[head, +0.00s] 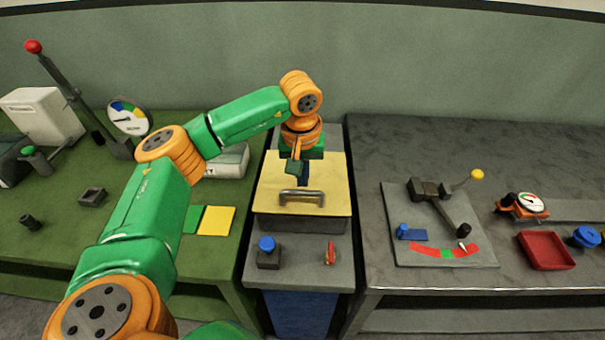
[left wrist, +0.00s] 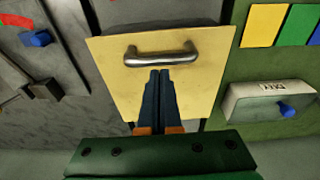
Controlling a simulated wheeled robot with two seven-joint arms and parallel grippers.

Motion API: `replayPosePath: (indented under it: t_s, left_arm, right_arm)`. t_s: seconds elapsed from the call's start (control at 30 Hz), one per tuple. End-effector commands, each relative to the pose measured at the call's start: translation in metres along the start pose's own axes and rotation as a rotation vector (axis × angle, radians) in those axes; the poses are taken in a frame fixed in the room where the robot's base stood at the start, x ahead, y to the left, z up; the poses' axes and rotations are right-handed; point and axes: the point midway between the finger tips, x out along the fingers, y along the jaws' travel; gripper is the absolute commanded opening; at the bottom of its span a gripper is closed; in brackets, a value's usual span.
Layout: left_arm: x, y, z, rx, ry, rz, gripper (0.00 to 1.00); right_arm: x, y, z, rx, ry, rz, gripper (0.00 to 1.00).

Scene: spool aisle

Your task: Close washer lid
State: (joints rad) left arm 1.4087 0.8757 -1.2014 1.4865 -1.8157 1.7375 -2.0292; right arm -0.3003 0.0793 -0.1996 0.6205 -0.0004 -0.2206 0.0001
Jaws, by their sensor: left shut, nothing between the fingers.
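The washer lid (head: 273,197) is a yellow panel with a grey bar handle (head: 301,197) near its front edge. It lies flat, or nearly so, over a dark grey washer body (head: 300,224) on the middle stand. My left gripper (head: 302,180) is shut and empty, pointing down over the lid just behind the handle. In the left wrist view the closed fingers (left wrist: 158,75) end close to the handle (left wrist: 160,55), over the yellow lid (left wrist: 112,75). I cannot tell whether the fingertips touch the lid. My right gripper is not in view.
A blue knob (head: 267,244) and a small red switch (head: 330,253) sit in front of the washer. A green bench (head: 60,228) with a gauge stands left. A grey bench (head: 385,147) with a lever panel and a red tray (head: 545,250) stands right.

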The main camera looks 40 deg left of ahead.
Motion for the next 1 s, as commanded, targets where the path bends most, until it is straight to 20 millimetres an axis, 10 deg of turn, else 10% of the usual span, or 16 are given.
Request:
replayPosePath:
  t_s: [0.47,1.0]
  left_arm:
    - [0.021,0.000,0.003,0.000,0.000,0.001,0.00]
    - [-0.003,0.006,0.005,0.002,-0.003,-0.001,0.00]
  right_arm:
    - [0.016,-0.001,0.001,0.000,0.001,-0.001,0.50]
    - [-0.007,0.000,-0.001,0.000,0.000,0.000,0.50]
